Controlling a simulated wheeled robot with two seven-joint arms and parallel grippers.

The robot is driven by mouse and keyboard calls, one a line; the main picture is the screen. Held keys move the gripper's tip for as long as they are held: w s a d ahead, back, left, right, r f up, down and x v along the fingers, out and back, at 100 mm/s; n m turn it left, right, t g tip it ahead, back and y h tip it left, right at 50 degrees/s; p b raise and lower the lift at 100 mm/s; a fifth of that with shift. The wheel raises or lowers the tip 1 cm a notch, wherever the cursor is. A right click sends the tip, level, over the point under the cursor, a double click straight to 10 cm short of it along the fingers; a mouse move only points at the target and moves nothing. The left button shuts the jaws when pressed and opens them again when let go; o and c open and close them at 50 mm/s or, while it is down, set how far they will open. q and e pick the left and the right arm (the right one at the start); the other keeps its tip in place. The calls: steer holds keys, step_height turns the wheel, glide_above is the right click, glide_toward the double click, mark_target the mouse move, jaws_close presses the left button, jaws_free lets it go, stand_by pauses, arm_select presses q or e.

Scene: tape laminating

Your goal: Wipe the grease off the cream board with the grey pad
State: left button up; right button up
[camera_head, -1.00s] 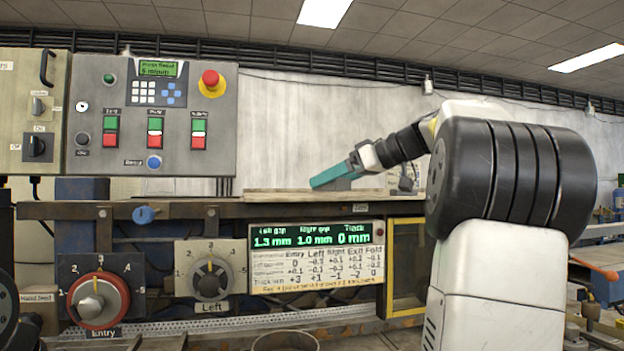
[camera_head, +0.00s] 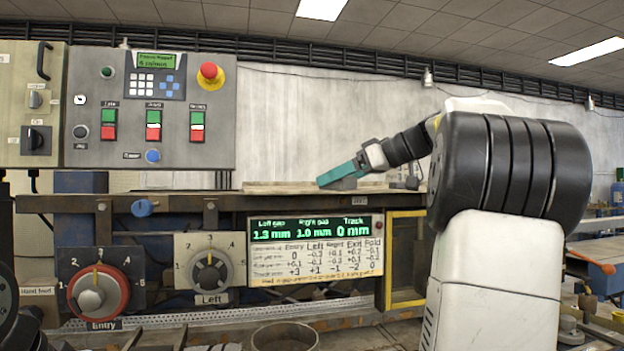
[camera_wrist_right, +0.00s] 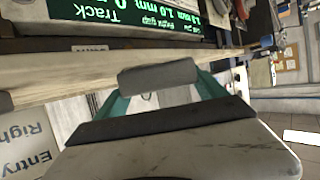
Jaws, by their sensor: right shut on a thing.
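The cream board (camera_head: 275,186) lies along the top of the machine bench, seen nearly edge-on in the head view. In the right wrist view a pale strip that looks like the board (camera_wrist_right: 60,79) runs behind the fingertips. My right gripper (camera_head: 330,178) has teal fingers and is shut on the grey pad (camera_wrist_right: 158,77). In the head view the pad (camera_head: 345,184) shows just under the fingers, low at the board; I cannot tell whether it touches. I cannot make out grease at this angle. My left gripper is not in view.
A control panel (camera_head: 150,112) with a red stop button stands at the left. Below the bench are the Entry knob (camera_head: 97,290), the Left knob (camera_head: 211,272) and a gap display (camera_head: 316,232). A yellow frame (camera_head: 405,303) stands under the bench's right part.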

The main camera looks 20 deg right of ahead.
steer(key=shift+s+d+f, duration=0.1)
steer(key=shift+s+d, duration=0.05)
steer(key=shift+d, duration=2.75)
steer(key=shift+a+r, duration=0.2)
steer(key=shift+a, duration=1.75)
steer(key=shift+w+a+f, duration=0.1)
steer(key=shift+a, duration=0.85)
steer(key=shift+w+a+f, duration=0.1)
steer(key=shift+a, duration=0.8)
steer(key=shift+r, duration=3.05)
steer(key=shift+r, duration=1.5)
